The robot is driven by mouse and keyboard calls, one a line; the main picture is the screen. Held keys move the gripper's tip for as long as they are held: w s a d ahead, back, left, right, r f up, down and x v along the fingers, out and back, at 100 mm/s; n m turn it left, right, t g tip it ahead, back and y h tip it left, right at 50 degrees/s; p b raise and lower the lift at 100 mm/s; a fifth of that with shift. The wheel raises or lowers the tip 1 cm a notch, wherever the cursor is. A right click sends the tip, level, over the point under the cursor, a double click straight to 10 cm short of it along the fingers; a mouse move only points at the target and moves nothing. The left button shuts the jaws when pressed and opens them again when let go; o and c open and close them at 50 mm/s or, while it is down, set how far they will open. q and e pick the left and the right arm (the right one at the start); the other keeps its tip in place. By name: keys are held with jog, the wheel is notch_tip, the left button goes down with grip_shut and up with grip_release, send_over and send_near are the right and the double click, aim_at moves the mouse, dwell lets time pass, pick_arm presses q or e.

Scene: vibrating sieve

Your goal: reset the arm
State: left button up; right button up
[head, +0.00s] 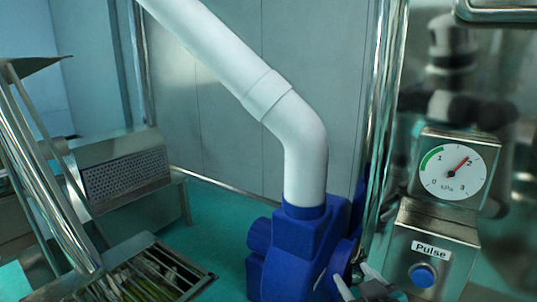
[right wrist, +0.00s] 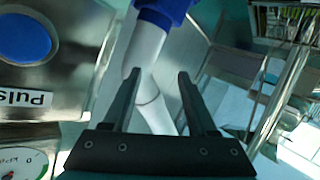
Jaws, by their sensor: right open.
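My right gripper (head: 354,276) shows at the bottom edge of the head view, between the blue blower and the Pulse button box. In the right wrist view its two dark fingers (right wrist: 157,77) stand apart with nothing between them. The blue Pulse button (head: 423,275) sits on a metal box (head: 433,228) just right of the gripper. In the right wrist view the button (right wrist: 24,39) is at the upper left, apart from the fingers. My left gripper is not in view.
A blue blower (head: 295,250) with a thick white pipe (head: 308,155) stands left of the gripper. A kPa gauge (head: 455,172) reads near 2 above the button box. A shiny vertical post (head: 382,110) rises close by. A slatted metal tray (head: 150,275) holds green-brown strips at lower left.

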jog(key=s+f+m+g, duration=0.1)
jog(key=s+f+g, duration=0.4)
jog(key=s+f, duration=0.6)
jog(key=s+f+m+g, duration=0.2)
jog(key=s+f+g, duration=0.4)
jog(key=s, duration=0.8)
notch_tip(320, 180, down, 28)
jog(key=s+g+b, duration=0.1)
jog(key=s+b, duration=0.1)
jog(key=b, duration=0.4)
jog(key=s+d+f+g+b, duration=0.1)
jog(key=s+f+b, duration=0.5)
jog(key=s+f, duration=0.9)
notch_tip(320, 180, down, 4)
jog(key=shift+s+d+f+n+h, duration=0.2)
jog(key=shift+d+n+h, duration=0.2)
jog(key=shift+d, duration=0.3)
